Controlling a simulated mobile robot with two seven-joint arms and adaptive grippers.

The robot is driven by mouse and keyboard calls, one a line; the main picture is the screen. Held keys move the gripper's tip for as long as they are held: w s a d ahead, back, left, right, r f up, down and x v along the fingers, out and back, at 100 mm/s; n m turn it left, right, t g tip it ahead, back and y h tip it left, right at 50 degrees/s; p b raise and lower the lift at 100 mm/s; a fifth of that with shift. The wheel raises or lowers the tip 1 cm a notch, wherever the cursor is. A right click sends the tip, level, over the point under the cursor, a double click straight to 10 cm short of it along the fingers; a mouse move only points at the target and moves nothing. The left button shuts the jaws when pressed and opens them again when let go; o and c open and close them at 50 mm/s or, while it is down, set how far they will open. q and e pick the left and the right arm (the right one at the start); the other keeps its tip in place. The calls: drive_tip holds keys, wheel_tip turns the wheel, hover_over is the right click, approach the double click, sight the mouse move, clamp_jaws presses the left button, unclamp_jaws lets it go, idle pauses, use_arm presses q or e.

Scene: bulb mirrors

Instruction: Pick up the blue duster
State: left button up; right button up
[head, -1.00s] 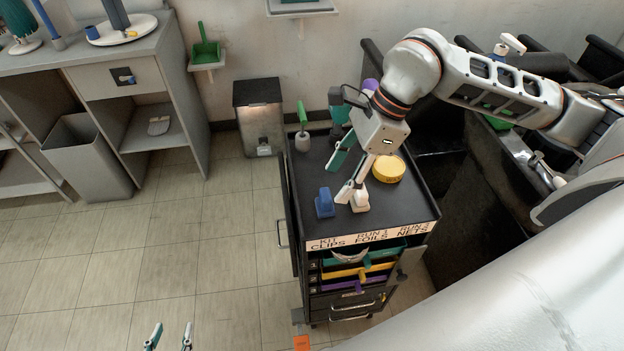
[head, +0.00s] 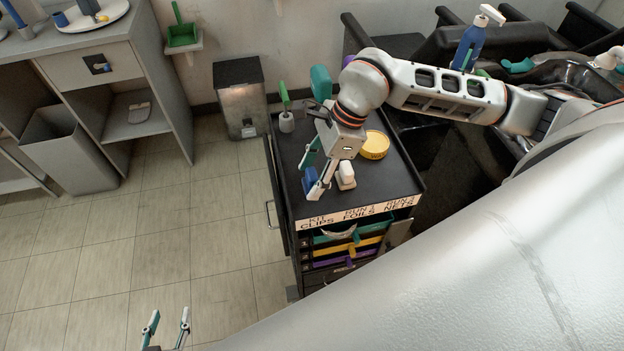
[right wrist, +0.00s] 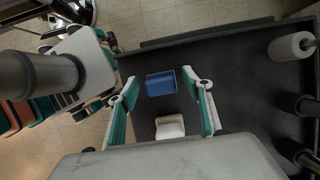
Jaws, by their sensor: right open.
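The blue duster (head: 310,181) stands on the black top of the trolley, near its left front edge. In the head view my right gripper's fingers partly cover it. My right gripper (head: 308,178) is open and points down at the duster. In the right wrist view the blue duster (right wrist: 160,84) lies between the tips of the open right gripper (right wrist: 159,80), with space on both sides; no grip on it shows. My left gripper (head: 169,320) is open and empty over the floor at the bottom of the head view.
A white item (head: 346,175) stands close beside the duster. Labelled drawers are below. A bin (head: 240,98) stands behind on the floor.

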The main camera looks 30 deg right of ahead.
sight(312, 174)
drive_tip(key=c, duration=1.2)
drive_tip(key=shift+r, duration=0.1)
wheel_tip(312, 174, up, 20)
drive_tip(key=shift+f+b, duration=0.1)
drive_tip(key=shift+b, duration=0.35)
drive_tip(key=shift+o, duration=0.8)
